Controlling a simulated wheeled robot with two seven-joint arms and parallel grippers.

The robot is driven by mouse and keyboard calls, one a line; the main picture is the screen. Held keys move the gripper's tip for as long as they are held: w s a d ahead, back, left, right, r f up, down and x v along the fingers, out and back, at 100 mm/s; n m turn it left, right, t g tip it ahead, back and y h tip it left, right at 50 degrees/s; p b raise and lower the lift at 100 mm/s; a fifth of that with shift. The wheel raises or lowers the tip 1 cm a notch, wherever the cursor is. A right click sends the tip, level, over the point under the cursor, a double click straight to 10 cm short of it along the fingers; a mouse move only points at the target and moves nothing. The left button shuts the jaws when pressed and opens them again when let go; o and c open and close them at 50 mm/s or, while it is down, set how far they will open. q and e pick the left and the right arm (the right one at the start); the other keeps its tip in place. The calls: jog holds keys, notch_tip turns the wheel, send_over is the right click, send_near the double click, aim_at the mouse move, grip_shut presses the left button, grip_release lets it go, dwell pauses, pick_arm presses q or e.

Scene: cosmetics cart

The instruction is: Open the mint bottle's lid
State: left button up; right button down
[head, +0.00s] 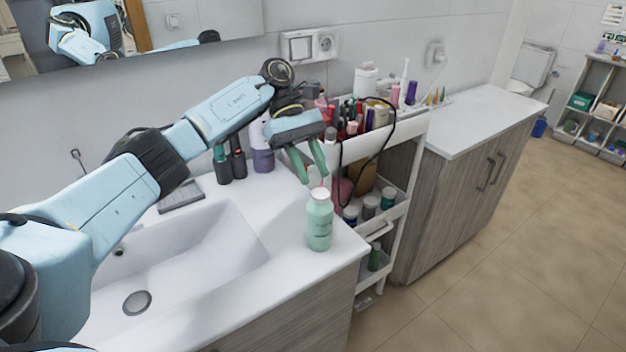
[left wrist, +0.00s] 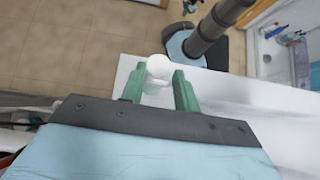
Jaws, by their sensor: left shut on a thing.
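The mint bottle (head: 320,228) stands upright on the front right corner of the white sink counter. Its white lid (head: 320,194) is on top of the bottle. My left gripper (head: 316,180) reaches down from above with its two green fingers at the lid. In the left wrist view, the round white lid (left wrist: 158,67) shows between the fingertips of the gripper (left wrist: 158,74), which is shut on it. My right gripper is not in view.
The sink basin (head: 190,255) lies left of the bottle. Dark and purple bottles (head: 262,158) stand at the back of the counter. A white cart (head: 395,150) full of cosmetics stands close on the right, with a black cable (head: 372,163) hanging over it.

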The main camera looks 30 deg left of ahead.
pick_arm(q)
jog(key=shift+w+a+f+g+h+b, duration=0.1)
jog(key=shift+a+f+g+h+b, duration=0.15)
jog(key=shift+h+b, duration=0.4)
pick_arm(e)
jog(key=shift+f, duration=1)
pick_arm(q)
jog(key=o, duration=1)
jog(key=shift+a+r, duration=0.1)
jog(key=shift+r, duration=0.05)
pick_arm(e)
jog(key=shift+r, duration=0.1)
